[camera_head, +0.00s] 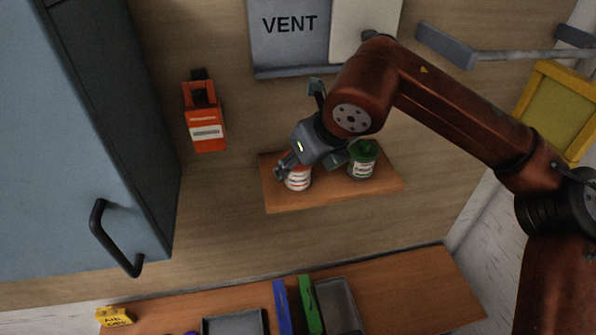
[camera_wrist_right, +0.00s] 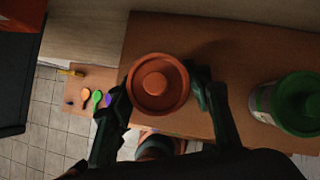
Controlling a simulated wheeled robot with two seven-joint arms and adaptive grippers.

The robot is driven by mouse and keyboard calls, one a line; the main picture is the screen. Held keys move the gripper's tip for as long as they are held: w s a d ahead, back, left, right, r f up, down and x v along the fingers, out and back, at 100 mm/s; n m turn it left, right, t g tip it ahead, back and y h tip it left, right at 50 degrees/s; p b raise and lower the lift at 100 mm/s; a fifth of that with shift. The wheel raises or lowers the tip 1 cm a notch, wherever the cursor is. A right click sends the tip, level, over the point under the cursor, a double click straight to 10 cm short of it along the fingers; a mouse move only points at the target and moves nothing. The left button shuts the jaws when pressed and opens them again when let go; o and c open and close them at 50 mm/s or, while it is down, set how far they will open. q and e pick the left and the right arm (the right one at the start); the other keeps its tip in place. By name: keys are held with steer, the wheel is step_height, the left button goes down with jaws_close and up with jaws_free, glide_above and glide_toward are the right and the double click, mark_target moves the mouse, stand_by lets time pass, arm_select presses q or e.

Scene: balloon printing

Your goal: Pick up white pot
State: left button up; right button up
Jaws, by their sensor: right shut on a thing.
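A white pot with an orange-red label (camera_head: 298,180) is at the left part of the small wooden wall shelf (camera_head: 285,203). My right gripper (camera_head: 288,170) reaches it from above and is shut on it. In the right wrist view its round orange lid (camera_wrist_right: 158,84) lies between the two dark fingers of my right gripper (camera_wrist_right: 160,92). I cannot tell whether its base touches the shelf. A second white pot with a green lid (camera_head: 362,160) stands on the shelf to the right, and it also shows in the right wrist view (camera_wrist_right: 290,102). My left gripper is not in view.
A blue cabinet (camera_head: 70,150) with a black handle stands at the left. An orange box (camera_head: 205,118) hangs on the wall. A grey VENT panel (camera_head: 290,35) is above the shelf.

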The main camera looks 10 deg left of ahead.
steer(key=c, duration=0.5)
steer(key=shift+r, duration=0.1)
steer(key=shift+c, duration=0.2)
